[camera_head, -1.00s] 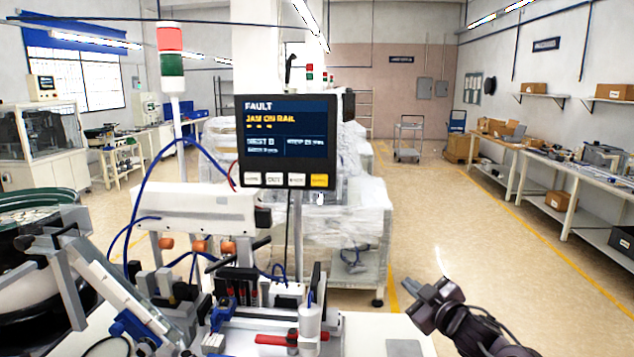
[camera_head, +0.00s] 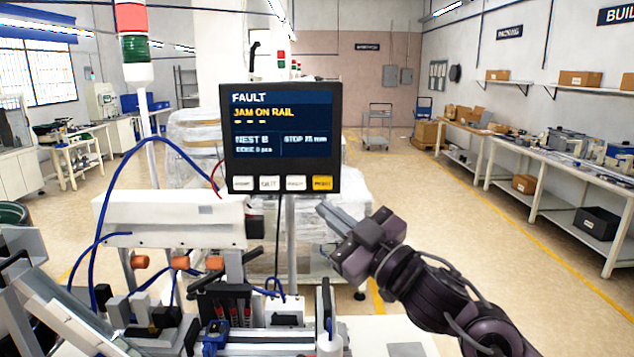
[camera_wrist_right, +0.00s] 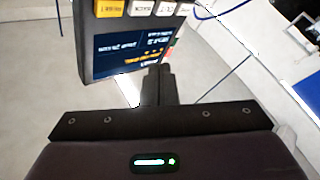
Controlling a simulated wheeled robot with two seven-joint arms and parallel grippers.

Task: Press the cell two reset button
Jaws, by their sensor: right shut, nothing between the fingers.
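A black control panel (camera_head: 280,138) on a post shows "FAULT" and "JAM ON RAIL". Along its lower edge sit three pale buttons and a yellow one (camera_head: 322,183) at the right end. In the right wrist view the panel (camera_wrist_right: 130,45) appears upside down, with the yellow button (camera_wrist_right: 109,8) labelled like "RESET". My right gripper (camera_head: 325,208) is shut and empty, its tips just below the yellow button in the head view. In the wrist view the shut fingers (camera_wrist_right: 157,72) appear near the panel, apart from the buttons. My left gripper is not in view.
Below the panel stands a white machine beam (camera_head: 170,218) with orange knobs, blue hoses and fixtures. A signal tower (camera_head: 135,45) rises at the left. Wrapped pallets stand behind the panel. The floor at the right is open, with long workbenches (camera_head: 560,170) along the wall.

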